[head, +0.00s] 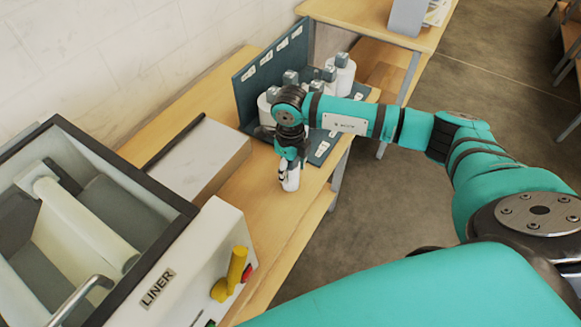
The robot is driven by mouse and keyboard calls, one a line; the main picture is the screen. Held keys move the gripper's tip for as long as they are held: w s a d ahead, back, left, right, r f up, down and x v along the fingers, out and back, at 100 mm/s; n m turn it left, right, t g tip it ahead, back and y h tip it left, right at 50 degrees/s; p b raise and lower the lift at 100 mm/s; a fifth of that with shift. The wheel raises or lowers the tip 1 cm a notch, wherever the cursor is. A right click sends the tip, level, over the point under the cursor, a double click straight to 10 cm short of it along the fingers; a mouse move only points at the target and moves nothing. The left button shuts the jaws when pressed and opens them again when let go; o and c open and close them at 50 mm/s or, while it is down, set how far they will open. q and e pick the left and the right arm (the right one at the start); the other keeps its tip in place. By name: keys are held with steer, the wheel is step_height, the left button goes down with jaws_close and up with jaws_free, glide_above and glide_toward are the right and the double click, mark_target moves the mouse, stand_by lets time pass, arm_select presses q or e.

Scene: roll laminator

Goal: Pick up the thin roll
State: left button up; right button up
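Several white rolls (343,76) with grey square-topped cores stand on the dark labelled rack at the back of the wooden bench. My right wrist and forearm hide part of the group. My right gripper (289,172) points down over the bench, in front of the rack. A small, narrow white piece (291,181) shows at its fingertips, close to the bench top; it may be the thin roll. The view is too small to tell whether the fingers are closed on it or only beside it. My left gripper is not in view.
The rack (246,81) has a tall back panel with white labels. A laminator marked LINER (157,287), with a yellow handle (231,275), fills the lower left. A grey-white box (205,158) lies between it and the rack. The bench strip (249,205) before my gripper is clear.

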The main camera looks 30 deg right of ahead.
steer(key=c, duration=0.7)
steer(key=shift+o, duration=0.2)
steer(key=shift+r, duration=0.15)
